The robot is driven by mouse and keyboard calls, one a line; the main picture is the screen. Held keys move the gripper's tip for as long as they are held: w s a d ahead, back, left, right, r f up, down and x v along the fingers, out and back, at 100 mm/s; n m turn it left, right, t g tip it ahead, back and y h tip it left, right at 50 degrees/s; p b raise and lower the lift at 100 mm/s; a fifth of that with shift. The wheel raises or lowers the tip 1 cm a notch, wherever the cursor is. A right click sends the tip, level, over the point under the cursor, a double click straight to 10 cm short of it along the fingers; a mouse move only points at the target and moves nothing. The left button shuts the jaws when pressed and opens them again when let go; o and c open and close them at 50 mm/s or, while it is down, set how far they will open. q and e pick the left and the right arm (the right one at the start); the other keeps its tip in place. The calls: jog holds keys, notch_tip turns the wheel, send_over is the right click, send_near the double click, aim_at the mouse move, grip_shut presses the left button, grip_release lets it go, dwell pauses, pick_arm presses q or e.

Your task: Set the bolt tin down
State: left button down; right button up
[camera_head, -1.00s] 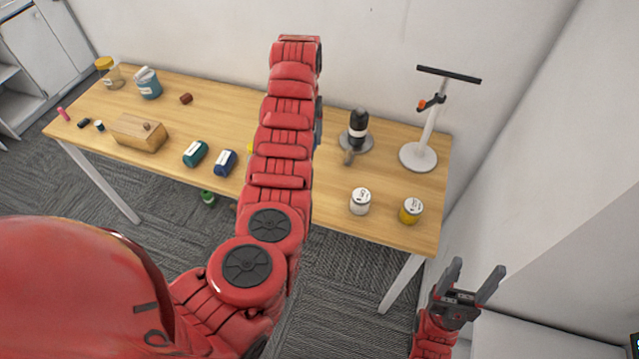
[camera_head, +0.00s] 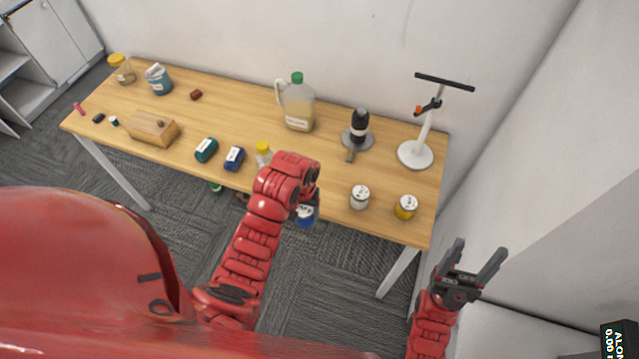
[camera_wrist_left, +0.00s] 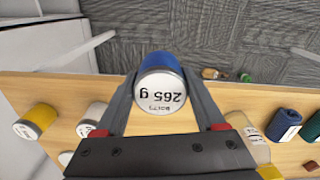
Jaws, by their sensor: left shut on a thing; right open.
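The bolt tin (camera_head: 305,217) is blue with a white top; in the left wrist view the tin (camera_wrist_left: 160,82) reads "BOLTS 265 g". My left gripper (camera_head: 305,201) is shut around it, one finger on each side. The tin appears at the table's front edge in the head view, with carpet behind its lower part; its height over the wooden table (camera_head: 330,182) is hard to tell. My right gripper (camera_head: 474,262) is open and empty, off the table's right front corner.
A white tin (camera_head: 359,197) and a yellow tin (camera_head: 405,207) stand right of the held tin. Bare wood lies behind the white tin.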

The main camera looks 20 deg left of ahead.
pick_arm(q)
jog(key=w+b, duration=0.3)
jog(key=w, duration=0.1)
jog(key=w+f+b, duration=0.1)
jog(key=w+b, duration=0.2)
jog(key=w, duration=0.1)
jog(key=w+f+b, duration=0.1)
jog(key=w+b, duration=0.3)
jog(key=shift+w+a, duration=0.1)
jog(key=shift+w, duration=0.05)
jog(key=shift+w+r+p, duration=0.2)
jog(key=shift+w+p, duration=0.15)
jog(key=shift+w, duration=0.1)
jog(key=shift+w+r+p, duration=0.2)
jog(key=shift+w+p, duration=0.1)
jog(key=shift+w, duration=0.15)
jog(key=shift+w+f, duration=0.1)
jog(key=shift+w, duration=0.25)
jog(key=shift+w, duration=0.1)
jog(key=shift+f+p, duration=0.8)
jog(key=shift+p, duration=0.1)
jog(key=shift+f, duration=1.05)
